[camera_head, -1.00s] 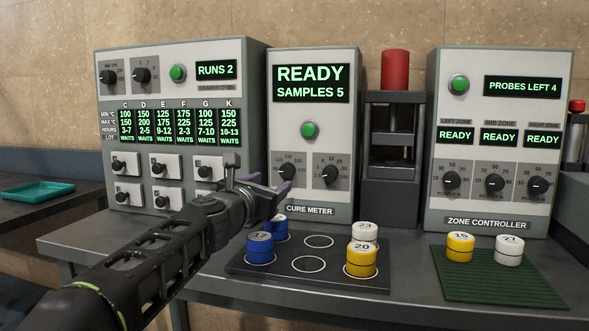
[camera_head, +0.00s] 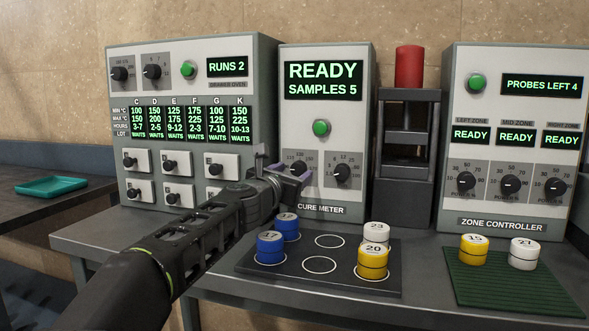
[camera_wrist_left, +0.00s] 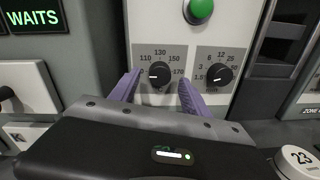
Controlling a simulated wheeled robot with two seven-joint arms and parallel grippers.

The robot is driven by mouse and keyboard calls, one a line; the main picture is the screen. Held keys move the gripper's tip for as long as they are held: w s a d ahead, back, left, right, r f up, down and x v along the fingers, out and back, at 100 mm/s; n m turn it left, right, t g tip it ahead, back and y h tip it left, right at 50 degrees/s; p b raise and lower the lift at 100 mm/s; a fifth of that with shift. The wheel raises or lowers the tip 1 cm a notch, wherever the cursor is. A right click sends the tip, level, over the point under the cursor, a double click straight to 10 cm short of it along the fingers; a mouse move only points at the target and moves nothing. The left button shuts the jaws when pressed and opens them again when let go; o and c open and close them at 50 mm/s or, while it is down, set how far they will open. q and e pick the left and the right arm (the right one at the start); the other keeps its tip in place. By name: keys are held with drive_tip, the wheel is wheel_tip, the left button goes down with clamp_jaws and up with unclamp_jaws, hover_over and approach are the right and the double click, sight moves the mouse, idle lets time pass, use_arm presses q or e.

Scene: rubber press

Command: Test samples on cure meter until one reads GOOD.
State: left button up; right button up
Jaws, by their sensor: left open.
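The cure meter (camera_head: 327,128) stands in the middle of the table, its screen (camera_head: 323,80) showing READY and SAMPLES 5. It has a green button (camera_head: 321,127), a left knob (camera_head: 298,167) and a right knob (camera_head: 342,173). My left gripper (camera_head: 291,174) is open in front of the left knob. In the left wrist view its purple fingers (camera_wrist_left: 158,84) stand on either side of the left knob (camera_wrist_left: 159,73); contact cannot be told. Blue samples (camera_head: 271,247), a white sample 23 (camera_head: 376,234) and a yellow sample 20 (camera_head: 373,262) sit on the dark tray (camera_head: 300,279). My right gripper is not in view.
An oven panel (camera_head: 190,130) showing RUNS 2 stands left. A press with a red cylinder (camera_head: 409,66) and a zone controller (camera_head: 508,130) stand right. Yellow 15 (camera_head: 474,248) and white (camera_head: 523,254) samples lie on a green mat (camera_head: 500,291). A teal tray (camera_head: 52,187) is far left.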

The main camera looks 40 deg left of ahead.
use_arm(q)
drive_tip(key=shift+x, duration=0.95)
drive_tip(key=shift+c, duration=0.4)
clamp_jaws()
